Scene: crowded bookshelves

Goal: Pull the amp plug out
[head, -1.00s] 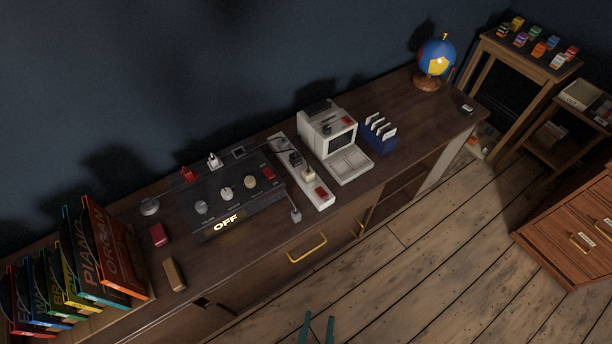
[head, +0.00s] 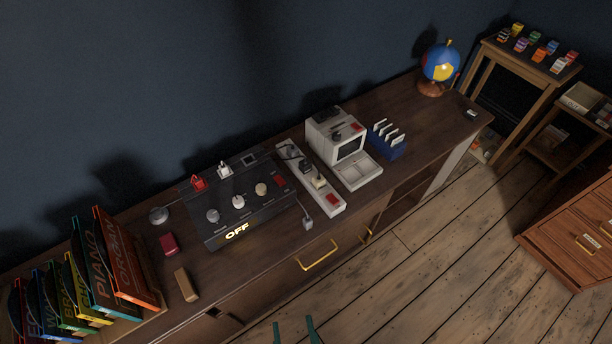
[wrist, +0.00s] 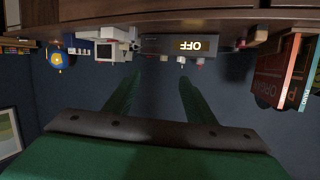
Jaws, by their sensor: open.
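The amp (head: 262,214) is a dark box with knobs, a red switch and a lit OFF sign, on the long wooden counter. A white power strip (head: 326,200) lies to its right. A dark plug (head: 305,167) and a beige plug (head: 319,182) sit in the strip. A small grey piece (head: 308,223) on a cable is near the amp's right front corner. I cannot tell which plug is the amp's. My gripper (head: 295,331) is open and empty, low in front of the counter, apart from everything. The wrist view shows the amp (wrist: 165,46) upside down beyond the fingers (wrist: 160,85).
A white monitor-like device (head: 343,150) stands close right of the strip, with a blue rack (head: 388,150) beside it. Upright record sleeves (head: 122,262) fill the counter's left end. A yellow drawer handle (head: 317,256) juts from the front. The floor (head: 420,265) in front is clear.

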